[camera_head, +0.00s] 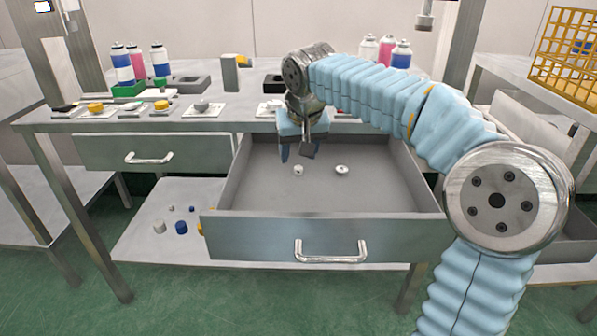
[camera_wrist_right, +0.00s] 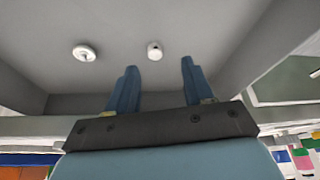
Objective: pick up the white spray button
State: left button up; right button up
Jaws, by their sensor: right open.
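The white spray button (camera_head: 298,170) is a small round white piece lying on the floor of the open drawer (camera_head: 395,205). It also shows in the right wrist view (camera_wrist_right: 154,50), beyond the fingertips and between their lines. My right gripper (camera_head: 296,153) points down into the drawer, just behind and above the button, open and empty. Its two blue fingers are apart in the right wrist view (camera_wrist_right: 160,72) and do not touch the button. My left gripper is in neither view.
A flatter white disc-like part (camera_head: 342,169) lies beside the button in the drawer. The drawer walls surround both parts; the rest of its floor is bare. The worktable (camera_head: 225,125) above holds small parts and spray cans (camera_head: 122,65).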

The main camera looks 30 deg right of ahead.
aim_at(298, 167)
jog(key=x, duration=0.5)
jog(key=shift+w+d+b, duration=0.1)
jog(key=shift+d+b, duration=0.25)
jog(key=shift+d, duration=0.05)
grip_shut()
